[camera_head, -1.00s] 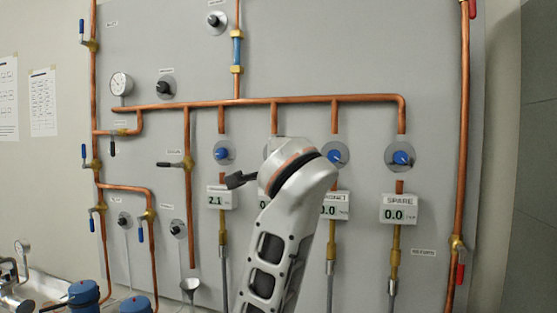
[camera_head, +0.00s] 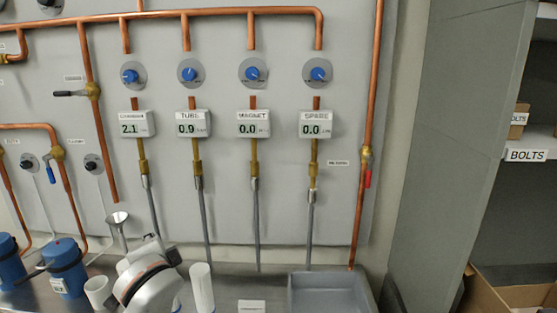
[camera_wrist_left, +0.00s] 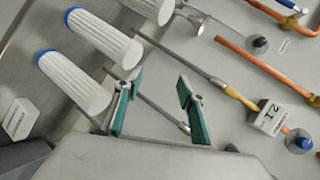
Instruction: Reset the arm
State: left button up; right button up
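One of my arms (camera_head: 147,277) shows at the lower left of the head view as a pale grey link over the bench; its gripper cannot be made out there. In the left wrist view my left gripper (camera_wrist_left: 152,107) has its two teal-padded fingers spread apart, with nothing between them. Behind the fingers are a grey hose and the grey panel. My right gripper is in neither view.
The panel has copper pipes, blue knobs (camera_head: 252,70) and displays (camera_head: 137,124). Blue pumps (camera_head: 65,265), a funnel (camera_head: 117,218) and a grey tray (camera_head: 328,292) stand below. Shelving (camera_head: 520,200) is at right.

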pick_arm(q)
jog(key=s+a+f+n+g, duration=0.15)
jog(key=s+a+f, duration=0.25)
jog(key=s+f, duration=0.85)
jog(key=s+a+f+n+g, duration=0.1)
jog(key=s+a+f+g, duration=0.25)
jog(key=s+f, duration=0.9)
jog(key=s+d+f+n+t+h, duration=0.1)
jog(key=d+f+h, duration=0.2)
jog(key=d+f, duration=0.4)
jog(key=s+d+f+n+t+h, duration=0.1)
jog(key=d+f+n+t+h, duration=0.1)
jog(key=d+f+h, duration=0.2)
jog(key=d+f, duration=0.3)
jog(key=shift+s+t, duration=0.25)
jog(key=shift+t, duration=0.05)
jog(key=shift+n, duration=0.25)
